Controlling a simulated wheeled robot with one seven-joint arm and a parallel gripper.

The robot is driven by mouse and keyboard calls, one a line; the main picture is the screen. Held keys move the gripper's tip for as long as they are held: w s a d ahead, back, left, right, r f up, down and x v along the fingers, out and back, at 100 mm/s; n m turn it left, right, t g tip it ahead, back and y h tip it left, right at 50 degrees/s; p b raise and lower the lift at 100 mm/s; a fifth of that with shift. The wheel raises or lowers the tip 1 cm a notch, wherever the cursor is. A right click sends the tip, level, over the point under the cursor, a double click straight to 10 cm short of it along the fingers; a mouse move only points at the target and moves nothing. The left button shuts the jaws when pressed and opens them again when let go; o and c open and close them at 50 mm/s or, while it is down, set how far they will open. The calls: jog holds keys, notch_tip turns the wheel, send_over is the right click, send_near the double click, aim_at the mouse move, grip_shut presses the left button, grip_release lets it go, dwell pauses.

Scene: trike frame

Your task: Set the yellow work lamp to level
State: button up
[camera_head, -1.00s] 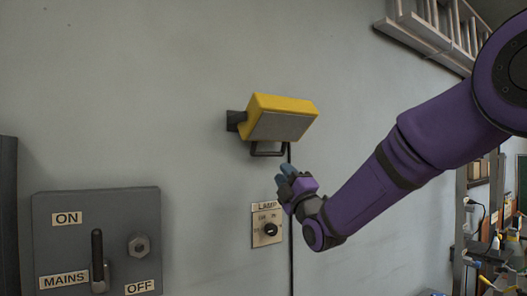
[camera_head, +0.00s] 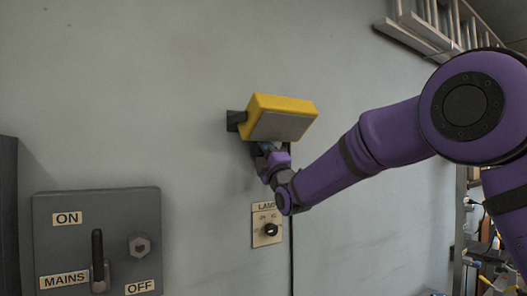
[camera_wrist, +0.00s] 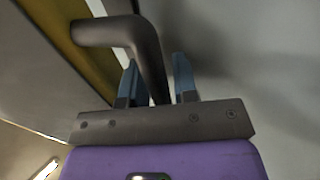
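The yellow work lamp (camera_head: 283,107) sits on a dark wall bracket, its grey face tilted downward. Its dark handle (camera_wrist: 148,45) hangs below the body and shows as a bent bar in the wrist view. The lamp's yellow edge (camera_wrist: 88,62) is at the upper left there. My gripper (camera_head: 263,150) is directly under the lamp, at the handle. In the wrist view my gripper's two blue fingertips (camera_wrist: 158,62) stand apart, one on each side of the bar, with some gap visible. The gripper hides most of the handle in the head view.
A lamp switch plate (camera_head: 267,228) with a black knob is on the wall just below my gripper. A grey mains box (camera_head: 120,222) with a lever is at lower left. A ladder (camera_head: 430,25) hangs at upper right. The wall left of the lamp is clear.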

jog(key=shift+w+a+r, duration=0.1)
grip_shut()
